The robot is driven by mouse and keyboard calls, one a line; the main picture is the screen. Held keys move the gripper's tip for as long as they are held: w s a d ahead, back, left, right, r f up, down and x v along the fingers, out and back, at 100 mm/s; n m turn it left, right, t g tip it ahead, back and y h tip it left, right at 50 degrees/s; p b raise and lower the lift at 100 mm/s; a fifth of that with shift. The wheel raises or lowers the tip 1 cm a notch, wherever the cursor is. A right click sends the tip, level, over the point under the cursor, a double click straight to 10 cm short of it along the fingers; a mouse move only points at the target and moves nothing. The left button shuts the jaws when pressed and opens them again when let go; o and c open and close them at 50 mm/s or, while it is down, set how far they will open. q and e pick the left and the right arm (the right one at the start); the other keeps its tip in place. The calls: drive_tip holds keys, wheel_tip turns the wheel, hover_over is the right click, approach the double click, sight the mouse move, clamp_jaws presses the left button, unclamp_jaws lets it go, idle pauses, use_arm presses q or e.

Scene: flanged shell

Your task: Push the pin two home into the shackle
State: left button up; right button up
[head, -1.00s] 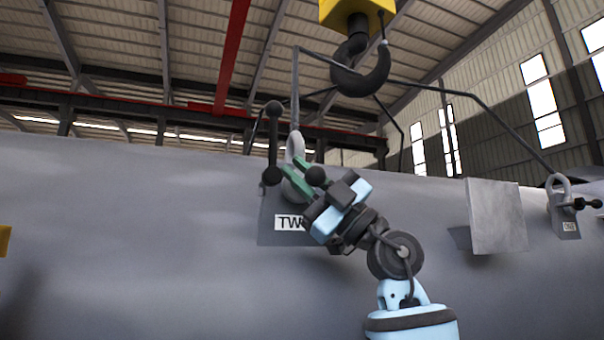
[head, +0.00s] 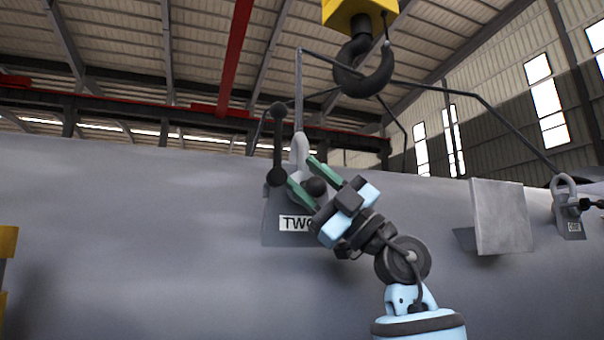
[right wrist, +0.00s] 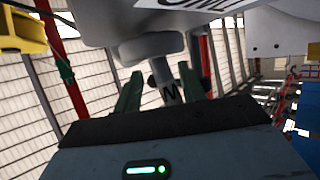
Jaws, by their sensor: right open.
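The shackle (head: 299,150) marked TWO stands on a grey lug plate (head: 275,228) on the big shell. Pin two (head: 278,145) shows as a dark upright bar with ball ends at the shackle's left side. The pin's depth is hidden. My left gripper is out of view.
A crane hook (head: 362,68) hangs above with sling lines running down to the shackles. A second shackle (head: 564,190) with a dark pin is at the far right. A grey plate (head: 501,217) juts from the shell between them. A yellow part (head: 8,242) shows at left.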

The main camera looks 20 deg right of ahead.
drive_tip(key=v, duration=0.6)
drive_tip(key=shift+s+f, duration=0.25)
drive_tip(key=shift+s, duration=0.05)
drive_tip(key=shift+d, duration=0.1)
